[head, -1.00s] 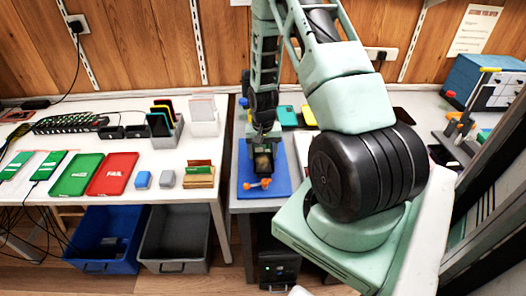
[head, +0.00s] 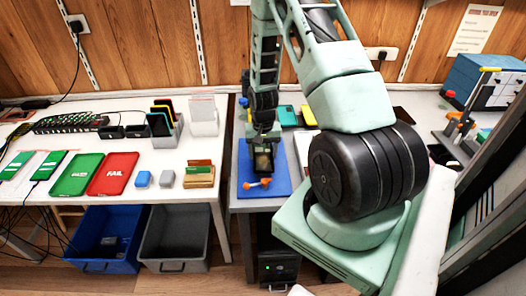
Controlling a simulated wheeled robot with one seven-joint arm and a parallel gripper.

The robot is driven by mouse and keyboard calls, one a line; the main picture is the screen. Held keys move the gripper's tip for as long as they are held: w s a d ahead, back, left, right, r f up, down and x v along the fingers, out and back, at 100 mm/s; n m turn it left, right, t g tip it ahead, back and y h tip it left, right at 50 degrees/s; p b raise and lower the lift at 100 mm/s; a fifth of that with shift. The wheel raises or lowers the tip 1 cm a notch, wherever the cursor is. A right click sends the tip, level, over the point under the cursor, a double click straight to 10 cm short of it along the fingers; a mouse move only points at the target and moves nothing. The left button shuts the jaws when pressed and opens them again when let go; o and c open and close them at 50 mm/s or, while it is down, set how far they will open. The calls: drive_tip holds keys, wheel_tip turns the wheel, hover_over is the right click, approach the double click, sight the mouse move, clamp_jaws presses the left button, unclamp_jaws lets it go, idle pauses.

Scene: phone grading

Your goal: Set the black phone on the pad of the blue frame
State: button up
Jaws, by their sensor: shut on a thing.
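A blue frame (head: 276,187) lies flat on the grey table in the middle, with an orange clamp (head: 258,183) near its front. My gripper (head: 263,145) points down over the blue frame and is shut on the black phone (head: 263,160). The phone shows as a small dark shape below the fingers. The arm and gripper hide the back part of the frame and most of its pad. I cannot tell whether the phone touches the pad.
On the left table lie a green tray (head: 77,174), a red FAIL tray (head: 113,173) and small blue and grey blocks. A blue bin (head: 103,266) and a grey bin (head: 173,267) stand below.

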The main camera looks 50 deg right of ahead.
drive_tip(key=shift+f, duration=0.4)
idle(0.8)
drive_tip(key=o, duration=1.4)
drive_tip(key=shift+r+p, duration=0.3)
drive_tip(key=shift+r, duration=0.35)
drive_tip(key=shift+r+p, duration=2.7)
drive_tip(key=shift+r, duration=0.8)
